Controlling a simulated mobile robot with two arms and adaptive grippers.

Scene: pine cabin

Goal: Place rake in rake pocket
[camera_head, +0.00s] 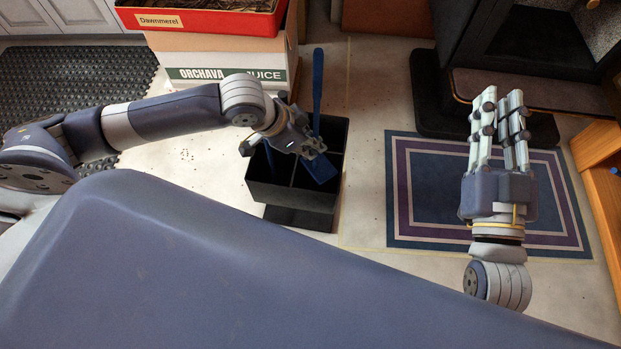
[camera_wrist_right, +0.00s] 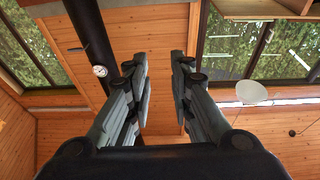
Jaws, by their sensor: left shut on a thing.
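The rake (camera_head: 317,82) appears to be the blue long-handled tool standing nearly upright in the head view, with a flat blue part showing below my gripper. My left gripper (camera_head: 310,150) is shut on it, over the black divided box; the grip point is partly hidden by the fingers. The box (camera_head: 262,191) has open compartments split by dividers. I cannot tell which compartment the rake is over, or whether its lower end is inside. My right gripper (camera_head: 502,114) is open and empty, away to the right; its fingers also show apart in the right wrist view (camera_wrist_right: 160,75).
A white carton (camera_head: 215,57) with a red tray (camera_head: 205,22) on top stands behind the box. A black rubber mat (camera_head: 70,80) lies at left. A blue bordered rug (camera_head: 430,190) lies under my right gripper, near a dark stove (camera_head: 530,45). Bare floor lies between box and rug.

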